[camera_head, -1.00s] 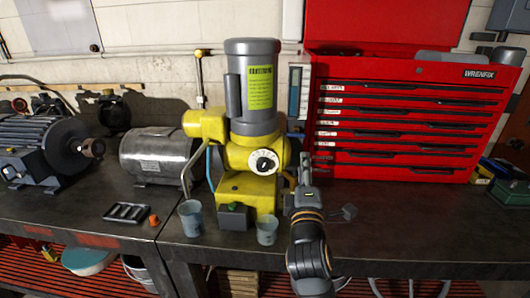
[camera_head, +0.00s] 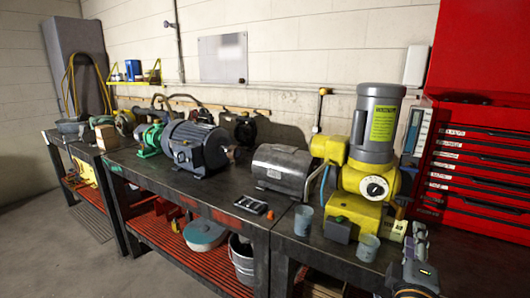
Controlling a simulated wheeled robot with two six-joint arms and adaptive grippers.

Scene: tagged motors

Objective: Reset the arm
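My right gripper (camera_head: 418,232) shows at the lower right, its arm coming up from the bottom edge. It appears in front of the bench, just right of the yellow machine's base. The view does not show whether its fingers are open or shut, and I see no object in it. My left gripper is not in view. The yellow machine (camera_head: 348,208) with a grey motor on top (camera_head: 376,122) stands upright on the bench.
Two small cups (camera_head: 304,220) (camera_head: 368,248) stand by the machine. A silver motor (camera_head: 282,168), a dark motor (camera_head: 196,148) and a green pump (camera_head: 149,139) sit further left on the bench. A red tool chest (camera_head: 480,165) is at right. Open floor (camera_head: 60,240) lies at left.

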